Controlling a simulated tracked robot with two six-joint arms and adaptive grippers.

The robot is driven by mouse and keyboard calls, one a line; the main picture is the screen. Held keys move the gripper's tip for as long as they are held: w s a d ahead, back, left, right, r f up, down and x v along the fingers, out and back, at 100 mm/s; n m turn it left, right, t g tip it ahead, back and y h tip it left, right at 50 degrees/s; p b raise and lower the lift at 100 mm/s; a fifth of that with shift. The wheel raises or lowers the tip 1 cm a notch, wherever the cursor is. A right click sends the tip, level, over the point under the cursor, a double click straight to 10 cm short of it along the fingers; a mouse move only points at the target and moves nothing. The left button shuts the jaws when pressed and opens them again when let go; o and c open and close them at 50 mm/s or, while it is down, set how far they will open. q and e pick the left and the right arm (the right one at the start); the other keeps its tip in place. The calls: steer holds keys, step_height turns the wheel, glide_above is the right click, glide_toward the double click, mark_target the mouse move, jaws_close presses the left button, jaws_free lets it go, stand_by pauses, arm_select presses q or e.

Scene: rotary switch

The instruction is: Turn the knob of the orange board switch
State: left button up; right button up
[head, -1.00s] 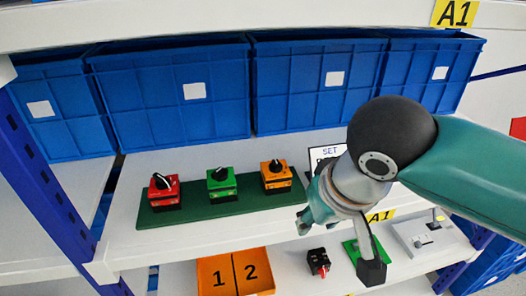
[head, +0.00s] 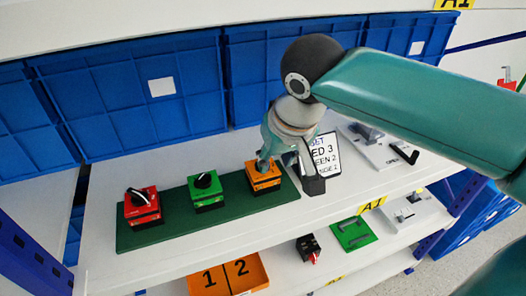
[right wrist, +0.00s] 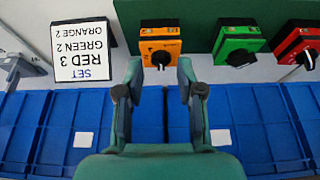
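The orange switch (head: 264,179) stands at the right end of the green board (head: 232,207). Its black knob shows in the right wrist view (right wrist: 160,60), with the pointer toward the gripper. My right gripper (head: 265,160) is at the orange switch from above and behind, partly hiding its knob in the head view. In the right wrist view the right gripper (right wrist: 159,66) is open, with one fingertip on each side of the knob and visible gaps. My left gripper is not in view.
The green switch (head: 204,189) and red switch (head: 142,208) share the board. A sign (head: 325,152) beside it reads SET, RED 3, GREEN 2, ORANGE 2 in the wrist view (right wrist: 84,52). Blue bins (head: 130,100) line the back. An orange tray (head: 229,276) lies below.

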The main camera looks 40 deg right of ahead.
steer(key=w, duration=0.2)
steer(key=w+d+p, duration=0.1)
steer(key=shift+w+r, duration=0.1)
steer(key=shift+w, duration=0.3)
steer(key=x, duration=0.4)
steer(key=shift+w+f, duration=0.3)
steer(key=shift+f, duration=0.3)
jaws_close()
